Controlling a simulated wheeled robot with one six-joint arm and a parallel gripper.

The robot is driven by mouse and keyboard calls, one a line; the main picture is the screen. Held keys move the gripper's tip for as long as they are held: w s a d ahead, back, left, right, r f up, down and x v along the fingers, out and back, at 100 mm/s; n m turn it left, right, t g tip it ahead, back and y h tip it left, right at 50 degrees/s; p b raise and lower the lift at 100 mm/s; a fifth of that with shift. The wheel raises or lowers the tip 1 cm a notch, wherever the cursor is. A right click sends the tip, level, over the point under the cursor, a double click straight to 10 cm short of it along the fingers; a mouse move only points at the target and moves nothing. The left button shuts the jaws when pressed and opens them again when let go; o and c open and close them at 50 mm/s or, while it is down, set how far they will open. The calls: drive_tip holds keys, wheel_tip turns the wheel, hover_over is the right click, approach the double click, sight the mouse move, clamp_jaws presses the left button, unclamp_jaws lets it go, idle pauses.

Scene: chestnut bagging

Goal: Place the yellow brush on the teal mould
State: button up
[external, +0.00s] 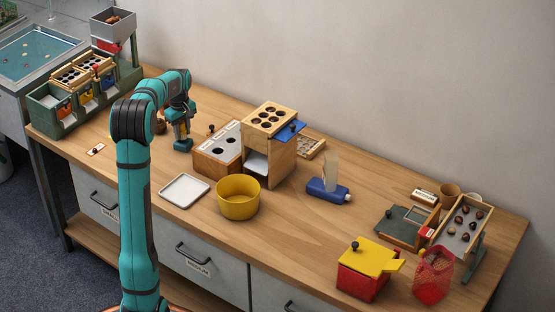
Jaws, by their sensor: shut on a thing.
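My gripper (181,123) points down over the back left part of the bench, left of the wooden box with two holes. It is shut on the yellow brush (181,131), of which only a small yellow part shows between the dark fingers. The teal mould (182,146) appears as a small teal block directly below the brush. I cannot tell whether the brush touches the mould or hangs just above it.
A wooden holed box (217,150), a wooden stand (270,145), a white tray (184,190) and a yellow pot (238,198) stand right of my gripper. A green sorter (62,118) stands left. A brown object (160,125) is close beside my gripper.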

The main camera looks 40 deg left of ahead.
drive_tip(key=shift+f, duration=0.6)
drive_tip(key=o, duration=1)
drive_tip(key=shift+f, duration=0.15)
wheel_tip(320, 180, up, 12)
drive_tip(key=shift+r, duration=0.15)
